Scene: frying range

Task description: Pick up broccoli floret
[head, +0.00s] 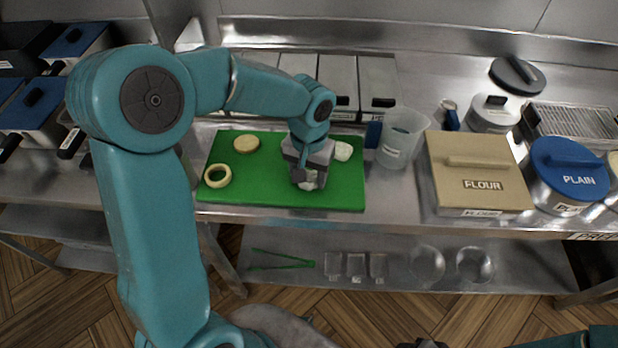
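My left gripper (309,181) points down over the right half of a green cutting board (272,189). A small pale lump (307,186) shows at its fingertips, low over the board. The fingers hide most of this lump, and I cannot tell whether they are closed on it. A second whitish, floret-like piece (343,151) lies on the board just behind and to the right of the gripper. No piece looks clearly green, so I cannot tell which one is the broccoli floret. My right gripper is not in view.
A yellowish ring (217,176) and a round slice (246,143) lie on the board's left side. Metal lidded bins (341,80) stand behind it. A clear jug (400,140) and a flour box (476,172) stand to the right. Green tongs (282,261) lie on the lower shelf.

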